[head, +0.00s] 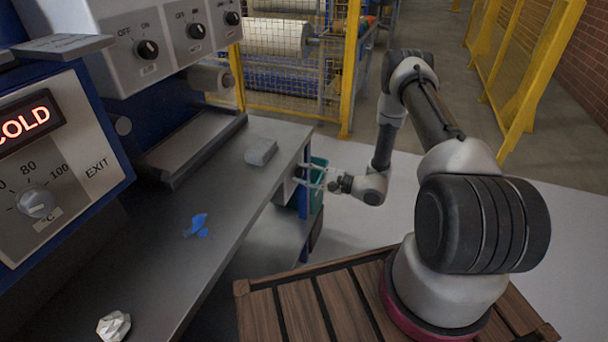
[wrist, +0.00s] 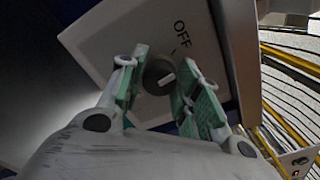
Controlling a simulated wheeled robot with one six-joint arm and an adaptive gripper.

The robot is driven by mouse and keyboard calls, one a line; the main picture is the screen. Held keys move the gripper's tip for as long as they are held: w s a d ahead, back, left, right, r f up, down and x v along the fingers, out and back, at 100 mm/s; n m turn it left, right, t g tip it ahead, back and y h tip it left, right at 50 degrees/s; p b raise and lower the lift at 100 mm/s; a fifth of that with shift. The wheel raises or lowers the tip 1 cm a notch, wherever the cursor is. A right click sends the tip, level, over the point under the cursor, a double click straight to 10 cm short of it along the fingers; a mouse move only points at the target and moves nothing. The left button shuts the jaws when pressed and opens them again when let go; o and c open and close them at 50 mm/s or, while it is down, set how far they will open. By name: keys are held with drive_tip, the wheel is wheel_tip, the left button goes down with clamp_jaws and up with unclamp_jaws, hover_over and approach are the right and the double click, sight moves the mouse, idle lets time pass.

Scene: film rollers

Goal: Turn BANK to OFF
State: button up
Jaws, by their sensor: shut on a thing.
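In the wrist view a round dark knob (wrist: 157,76) with a short white mark sits on a pale panel (wrist: 110,38). The word OFF (wrist: 182,33) is printed above and to the right of the knob. The mark lies slanted, and I cannot tell exactly which label it points at. No BANK lettering is readable. My gripper (wrist: 156,84) has its green-padded fingers on both sides of the knob, shut on it. In the head view my gripper (head: 309,177) reaches the right end of the steel bench, where the knob itself is hidden.
A grey panel (head: 170,68) with several OFF/ON knobs is at upper left. A COLD display box (head: 60,150) stands at left. The steel bench (head: 150,235) carries a grey block (head: 261,152), blue scraps (head: 197,226) and crumpled white paper (head: 114,326). A yellow guard fence (head: 352,70) stands behind.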

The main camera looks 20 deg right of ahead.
drive_tip(key=shift+n, duration=2.2)
drive_tip(key=shift+f, duration=0.1)
drive_tip(key=o, duration=1)
drive_tip(key=shift+s+d, duration=0.1)
drive_tip(key=v, duration=1.2)
